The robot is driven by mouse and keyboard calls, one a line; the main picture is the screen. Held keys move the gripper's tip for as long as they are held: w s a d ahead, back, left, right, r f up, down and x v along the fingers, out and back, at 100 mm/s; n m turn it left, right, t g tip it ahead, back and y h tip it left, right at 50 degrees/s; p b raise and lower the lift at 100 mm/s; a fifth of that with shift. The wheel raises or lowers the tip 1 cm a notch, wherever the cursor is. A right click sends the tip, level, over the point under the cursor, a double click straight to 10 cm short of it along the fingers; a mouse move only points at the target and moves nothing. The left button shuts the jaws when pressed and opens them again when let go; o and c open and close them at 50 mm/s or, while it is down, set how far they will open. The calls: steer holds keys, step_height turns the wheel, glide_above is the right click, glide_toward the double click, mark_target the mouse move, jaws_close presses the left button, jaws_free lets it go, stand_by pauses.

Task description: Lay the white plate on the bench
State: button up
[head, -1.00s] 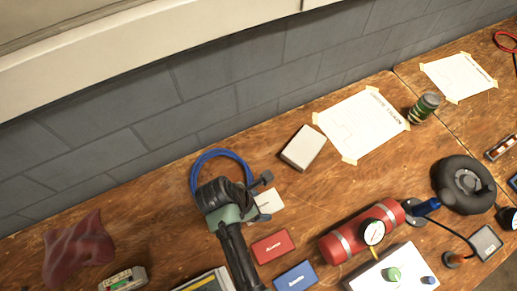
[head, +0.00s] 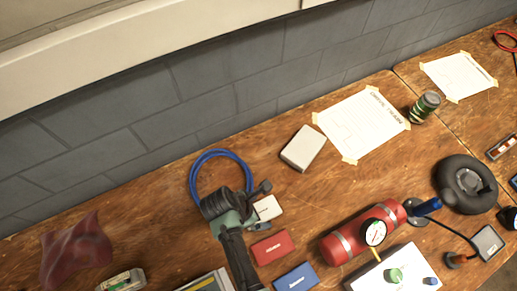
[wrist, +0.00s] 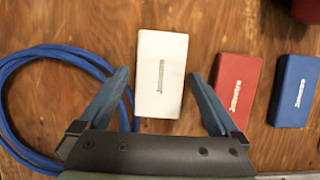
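The white plate (head: 269,207) is a small flat rectangle with dark lettering. It appears to lie flat on the wooden bench (head: 150,222). In the wrist view, the plate (wrist: 162,72) is between my fingers, with a gap on each side. My gripper (wrist: 157,78) is open; its two blue-grey fingers are apart and do not visibly touch the plate. In the head view, my gripper (head: 262,207) is low over the bench, and its body hides the plate's left end.
A red plate (head: 272,247) and a blue plate (head: 296,277) lie nearby. A blue cable loop (head: 192,176) is left of my gripper. A pale box (head: 303,148), a taped paper (head: 362,124) and a red cylinder (head: 345,241) are farther right. Bare wood lies behind the red plate.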

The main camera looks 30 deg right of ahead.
steer(key=shift+r, duration=0.1)
steer(key=p+v, duration=0.2)
steer(key=v, duration=1)
steer(key=w+a+r+m+t+y, duration=0.1)
steer(key=w+r+m+t, duration=0.25)
steer(key=w+r, duration=0.45)
steer(key=w+a+r+m+t, duration=0.2)
steer(key=w+r+t, duration=0.2)
steer(key=w+r, duration=0.4)
steer(key=w+r+m+t+y, duration=0.1)
steer(key=w+r+m+t, duration=0.15)
steer(key=r, duration=0.55)
steer(key=w+r+m+t, duration=0.1)
steer(key=w+r+t, duration=0.15)
steer(key=r, duration=0.55)
step_height(320, 180, up, 17)
steer(key=s+a+m+t+y, duration=0.1)
steer(key=s+a+m+t, duration=0.1)
steer(key=m+t, duration=0.35)
steer(key=s+r+m+t, duration=0.2)
steer(key=s+r+t, duration=0.2)
steer(key=r, duration=0.6)
steer(key=s+r+m+t+y, duration=0.1)
steer(key=s+r+m+t, duration=0.1)
steer(key=s+r+t, duration=0.3)
steer(key=s+r, duration=0.4)
steer(key=r, duration=0.1)
steer(key=shift+a, duration=0.4)
